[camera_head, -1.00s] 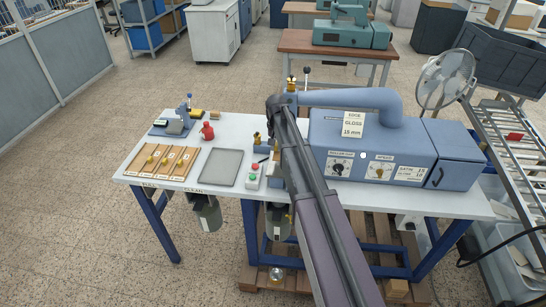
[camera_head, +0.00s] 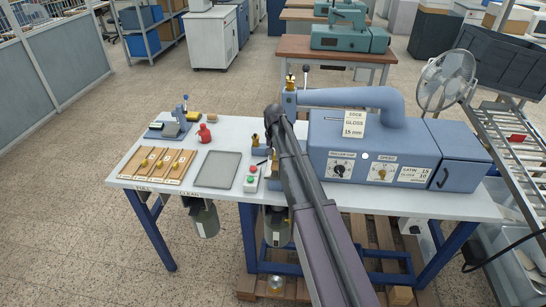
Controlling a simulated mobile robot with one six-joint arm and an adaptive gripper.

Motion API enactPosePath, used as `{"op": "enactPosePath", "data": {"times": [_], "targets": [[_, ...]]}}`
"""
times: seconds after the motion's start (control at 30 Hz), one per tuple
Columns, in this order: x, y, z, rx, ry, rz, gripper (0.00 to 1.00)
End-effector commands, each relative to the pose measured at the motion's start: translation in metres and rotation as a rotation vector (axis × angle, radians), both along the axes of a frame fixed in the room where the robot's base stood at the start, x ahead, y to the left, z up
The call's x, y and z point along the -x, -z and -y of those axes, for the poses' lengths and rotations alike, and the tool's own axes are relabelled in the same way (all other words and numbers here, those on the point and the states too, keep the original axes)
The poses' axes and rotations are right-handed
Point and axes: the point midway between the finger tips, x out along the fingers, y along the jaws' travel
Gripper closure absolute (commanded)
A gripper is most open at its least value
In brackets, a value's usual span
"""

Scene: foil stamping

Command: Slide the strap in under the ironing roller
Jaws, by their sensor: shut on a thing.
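The blue-grey machine (camera_head: 345,150) stands on the right half of the white-topped bench, with a thick pipe arching over it. Labels on it read "EDGE GLOSS 15 mm", "ROLLER" and "SPEED". My dark arm reaches up from the bottom of the picture, across the bench front, to the machine's left end. My gripper is hidden behind my own arm. The strap and the ironing roller cannot be made out; the arm covers the machine's left end, where a brass fitting (camera_head: 290,82) shows on top.
A fan (camera_head: 446,80) and a roller conveyor (camera_head: 510,140) stand at the right.

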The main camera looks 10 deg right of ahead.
Motion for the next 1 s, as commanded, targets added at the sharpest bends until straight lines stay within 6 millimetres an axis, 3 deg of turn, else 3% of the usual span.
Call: {"op": "enactPosePath", "data": {"times": [0.37, 1.0], "targets": [[0.000, 0.007, 0.000, 0.001, 0.000, 0.003, 1.00], [0.000, 0.037, -0.001, 0.001, -0.001, 0.003, 1.00]]}}
